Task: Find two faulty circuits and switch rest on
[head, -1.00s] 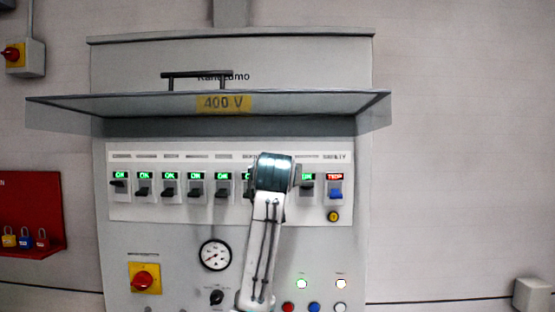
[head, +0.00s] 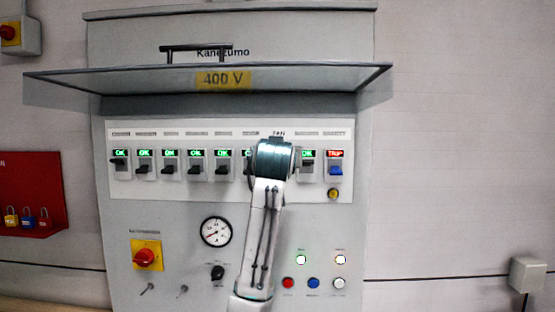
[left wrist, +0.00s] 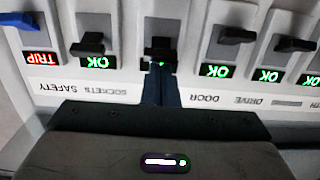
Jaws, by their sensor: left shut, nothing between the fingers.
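A row of circuit breakers runs across the white breaker strip (head: 230,192). Several at the left show green OK over black levers, such as the leftmost breaker (head: 119,165). The rightmost breaker, SAFETY (head: 335,165), shows red TRIP and has a blue lever; it also shows in the left wrist view (left wrist: 38,58). SOCKETS (left wrist: 93,50) and DOOR (left wrist: 217,70) show green OK. My left gripper (left wrist: 159,72) is shut and empty, at the black lever of the breaker between them. Its display is mostly covered; contact is unclear. In the head view my wrist hides that breaker.
The raised clear cover (head: 310,78) with a 400 V label juts out above the breakers. Below are a gauge (head: 216,231), a red-yellow rotary switch (head: 146,255), a black knob (head: 217,272) and lamps and buttons (head: 313,283). A padlock board (head: 30,185) hangs left.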

